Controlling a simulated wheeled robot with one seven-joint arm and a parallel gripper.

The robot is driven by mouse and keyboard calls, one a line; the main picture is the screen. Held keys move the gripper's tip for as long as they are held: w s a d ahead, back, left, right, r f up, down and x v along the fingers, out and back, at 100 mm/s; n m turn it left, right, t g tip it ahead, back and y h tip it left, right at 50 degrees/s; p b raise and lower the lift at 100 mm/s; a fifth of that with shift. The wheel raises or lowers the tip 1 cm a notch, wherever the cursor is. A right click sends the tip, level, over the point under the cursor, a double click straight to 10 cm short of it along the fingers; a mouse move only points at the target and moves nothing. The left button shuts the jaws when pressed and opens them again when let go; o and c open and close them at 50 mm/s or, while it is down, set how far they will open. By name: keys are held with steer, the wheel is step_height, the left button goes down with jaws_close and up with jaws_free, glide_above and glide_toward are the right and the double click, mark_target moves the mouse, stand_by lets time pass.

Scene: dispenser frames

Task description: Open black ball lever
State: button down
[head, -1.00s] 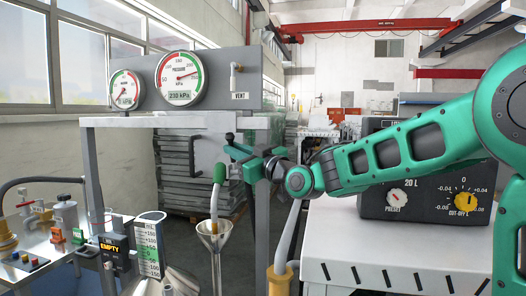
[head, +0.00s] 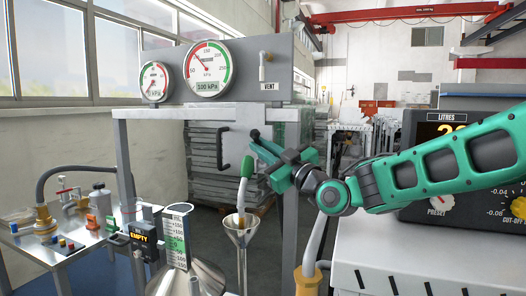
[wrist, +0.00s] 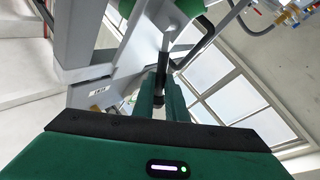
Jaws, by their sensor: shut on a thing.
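A black ball (head: 254,134) shows just left of my gripper's fingertips in the head view, in front of the grey frame's post. My gripper (head: 278,163) reaches in from the right. In the wrist view, my gripper (wrist: 161,96) has its green fingers closed on a slim dark lever part (wrist: 160,76), which continues upward as a pale rod. The fingers hide most of the lever, so its exact angle is hard to tell.
A white vent handle (head: 262,70) is above. A white cabinet (head: 430,240) fills the lower right.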

steer(key=c, duration=2)
jaws_free()
steer(key=shift+w+d+f, duration=0.1)
steer(key=shift+d, duration=0.05)
steer(key=shift+c, duration=0.2)
steer(key=r, duration=0.3)
steer(key=s+a+r, duration=0.1)
steer(key=r, duration=0.1)
steer(key=s+a+r, duration=0.6)
steer(key=s, duration=0.1)
steer(key=shift+s+a, duration=0.3)
steer(key=shift+s, duration=0.05)
